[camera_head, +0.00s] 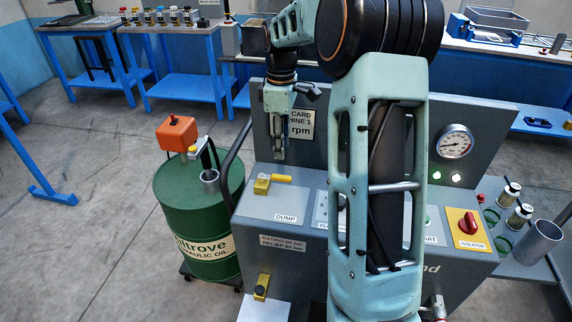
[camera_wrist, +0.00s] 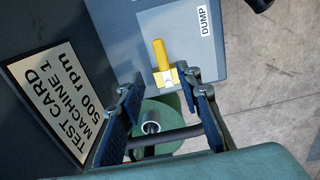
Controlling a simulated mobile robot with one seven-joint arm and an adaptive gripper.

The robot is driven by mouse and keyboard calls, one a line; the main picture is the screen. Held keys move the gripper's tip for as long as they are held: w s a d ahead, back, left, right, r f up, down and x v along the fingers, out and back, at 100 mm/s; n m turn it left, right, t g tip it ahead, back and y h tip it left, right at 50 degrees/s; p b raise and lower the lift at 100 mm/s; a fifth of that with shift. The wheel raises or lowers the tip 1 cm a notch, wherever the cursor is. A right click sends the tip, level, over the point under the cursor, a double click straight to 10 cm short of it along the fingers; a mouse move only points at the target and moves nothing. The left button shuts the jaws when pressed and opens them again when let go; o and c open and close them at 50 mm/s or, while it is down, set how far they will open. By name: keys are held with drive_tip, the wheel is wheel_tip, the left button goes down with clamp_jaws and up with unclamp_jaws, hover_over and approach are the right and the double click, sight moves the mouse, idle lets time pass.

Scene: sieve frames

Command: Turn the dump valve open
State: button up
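The dump valve (camera_head: 263,185) is a yellow block with a yellow lever on the grey bench top, above the DUMP label (camera_head: 286,217). In the head view its lever points right from the block. In the wrist view the dump valve (camera_wrist: 166,77) appears just beyond the fingertips, with its lever pointing up the picture. My gripper (camera_head: 279,155) hangs above the bench, in front of the upright panel, apart from the valve. In the wrist view my gripper (camera_wrist: 163,82) has its two fingers wide apart with nothing between them.
A test card (camera_head: 300,125) is on the upright panel close by my gripper. A green oil drum (camera_head: 200,225) with an orange-topped pump stands left of the bench. A dark curved rail (camera_head: 232,150) runs along the bench's left edge. A red isolator knob (camera_head: 468,223) is far right.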

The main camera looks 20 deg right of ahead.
sight(282, 176)
wheel_tip(282, 176, down, 10)
drive_tip(key=shift+s+r, duration=0.1)
idle(0.4)
clamp_jaws()
